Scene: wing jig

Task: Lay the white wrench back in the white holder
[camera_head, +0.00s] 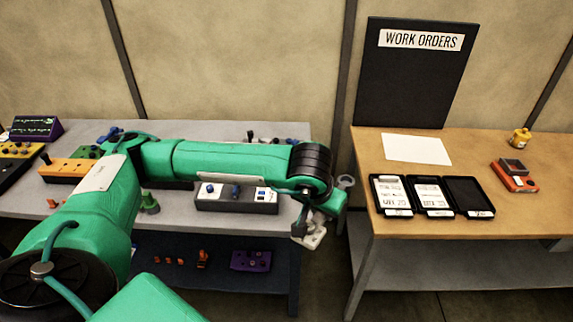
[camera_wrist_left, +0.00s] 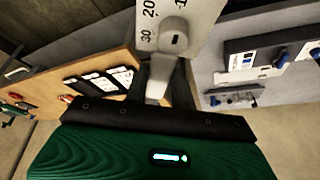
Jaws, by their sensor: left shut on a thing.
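My left gripper (camera_head: 312,228) is at the right end of the grey bench, in front of its edge. It is shut on a white tool, which I take for the white wrench (camera_head: 311,239). I cannot clearly pick out the white holder. My right gripper is not in view.
A grey-white box with blue knobs (camera_head: 237,198) stands at the front of the grey bench (camera_head: 290,131). Right of a gap, the wooden table (camera_head: 480,145) carries black trays (camera_head: 434,197), a white sheet (camera_head: 416,149), a red device (camera_head: 515,177) and a yellow pot (camera_head: 520,138).

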